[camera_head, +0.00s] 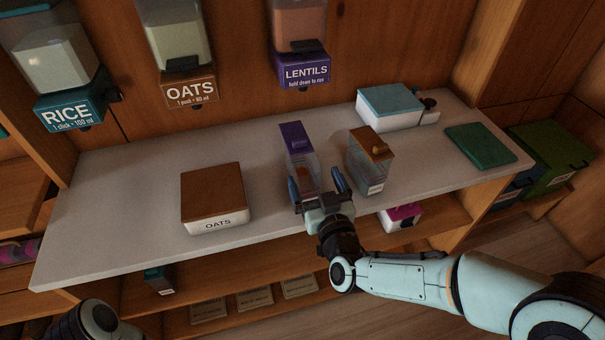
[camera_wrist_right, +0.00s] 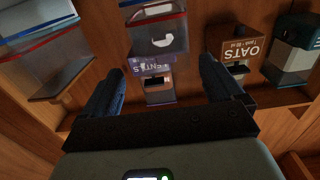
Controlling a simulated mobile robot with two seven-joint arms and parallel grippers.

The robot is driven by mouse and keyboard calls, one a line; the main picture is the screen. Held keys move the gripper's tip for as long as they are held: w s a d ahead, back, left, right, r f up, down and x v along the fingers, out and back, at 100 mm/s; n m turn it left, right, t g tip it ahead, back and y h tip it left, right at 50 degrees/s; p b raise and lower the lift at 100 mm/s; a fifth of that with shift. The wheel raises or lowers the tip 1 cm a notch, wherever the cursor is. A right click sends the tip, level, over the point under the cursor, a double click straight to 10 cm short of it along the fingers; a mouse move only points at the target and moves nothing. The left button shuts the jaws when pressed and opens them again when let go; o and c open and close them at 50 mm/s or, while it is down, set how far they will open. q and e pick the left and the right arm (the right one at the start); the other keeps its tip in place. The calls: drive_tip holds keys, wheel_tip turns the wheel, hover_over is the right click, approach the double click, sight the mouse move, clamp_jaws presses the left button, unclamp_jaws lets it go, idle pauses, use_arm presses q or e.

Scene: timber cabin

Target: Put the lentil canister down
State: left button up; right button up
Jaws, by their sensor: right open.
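The lentil canister (camera_head: 304,172), a clear box with a purple lid, stands upright on the pale counter (camera_head: 120,200). Its contents show reddish low inside. My right gripper (camera_head: 316,184) is open at its near side, with one dark blue finger by its left edge and the other to its right. In the right wrist view, which is upside down, the canister (camera_wrist_right: 156,38) shows beyond and between the open fingers (camera_wrist_right: 160,88), with visible gaps at the sides. Part of my left arm shows at the bottom left, but its gripper is out of frame.
A brown-lidded canister (camera_head: 371,160) stands close right of my right gripper. A brown-topped oats box (camera_head: 214,198) sits left. A blue-lidded box (camera_head: 390,105) and green slab (camera_head: 480,146) lie right. Rice, oats and lentils (camera_head: 305,72) dispensers hang behind. The counter's left end is clear.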

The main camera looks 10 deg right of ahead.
drive_tip(key=w, duration=0.6)
drive_tip(key=shift+w+a, duration=0.35)
drive_tip(key=shift+w, duration=0.05)
clamp_jaws()
drive_tip(key=shift+r, duration=0.1)
